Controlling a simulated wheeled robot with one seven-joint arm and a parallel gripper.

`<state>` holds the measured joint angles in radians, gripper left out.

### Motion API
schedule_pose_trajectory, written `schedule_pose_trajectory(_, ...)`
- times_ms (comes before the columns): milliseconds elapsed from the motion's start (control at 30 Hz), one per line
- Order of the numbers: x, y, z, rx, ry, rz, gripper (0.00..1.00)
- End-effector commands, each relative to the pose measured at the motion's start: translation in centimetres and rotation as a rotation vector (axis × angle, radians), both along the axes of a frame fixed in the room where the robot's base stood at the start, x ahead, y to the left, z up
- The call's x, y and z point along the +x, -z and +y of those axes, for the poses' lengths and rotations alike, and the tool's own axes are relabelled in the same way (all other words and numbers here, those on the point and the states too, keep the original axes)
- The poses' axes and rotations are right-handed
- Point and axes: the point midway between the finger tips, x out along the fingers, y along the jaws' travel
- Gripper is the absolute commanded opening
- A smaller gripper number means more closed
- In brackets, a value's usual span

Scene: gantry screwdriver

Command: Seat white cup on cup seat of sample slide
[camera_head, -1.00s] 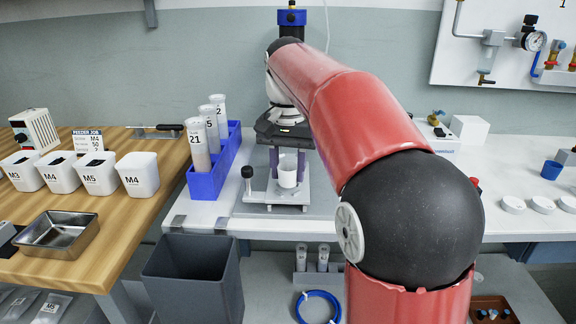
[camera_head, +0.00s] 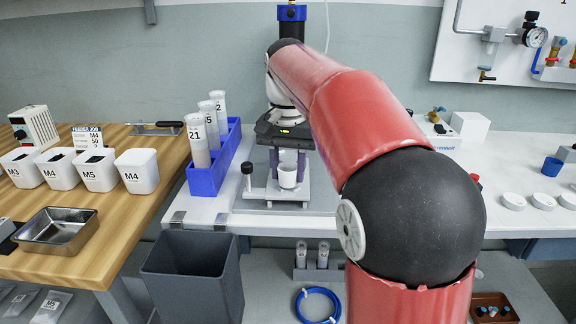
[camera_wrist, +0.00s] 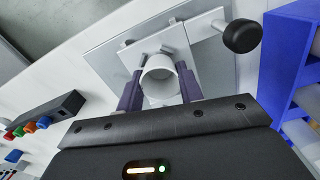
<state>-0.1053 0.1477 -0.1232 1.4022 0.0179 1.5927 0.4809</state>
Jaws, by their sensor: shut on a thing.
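The white cup (camera_head: 289,177) is upright between the fingers of my gripper (camera_head: 288,163), at the sample slide. In the wrist view, I look down into the cup (camera_wrist: 160,80), and the two dark fingers of my gripper (camera_wrist: 160,93) press on its sides. The sample slide (camera_head: 262,194) is a light metal plate with a black knob (camera_head: 247,170) at its left. The slide also shows in the wrist view (camera_wrist: 172,42). The cup is over or on the slide's seat area. The seat is hidden beneath the cup, so I cannot tell whether they touch.
A blue rack (camera_head: 212,178) with numbered tubes stands close on the left. A grey bin (camera_head: 193,275) is below the bench edge in front. Several white caps (camera_head: 513,201) and a blue cup (camera_head: 552,167) are on the right. The bench right of the slide is partly hidden by my arm.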

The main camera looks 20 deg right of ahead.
Motion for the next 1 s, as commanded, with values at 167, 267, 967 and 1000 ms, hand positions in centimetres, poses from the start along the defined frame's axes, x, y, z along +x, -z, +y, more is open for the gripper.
schedule_pose_trajectory(167, 0.0, 0.4, 0.0, 0.0, 0.0, 0.0, 0.39)
schedule_pose_trajectory(267, 0.0, 0.4, 0.0, 0.0, 0.0, 0.0, 0.52)
schedule_pose_trajectory(967, 0.1, -4.8, 0.0, -0.001, 0.001, -0.003, 0.62)
schedule_pose_trajectory(1000, 0.1, -5.5, 0.0, -0.001, 0.001, -0.003, 0.62)
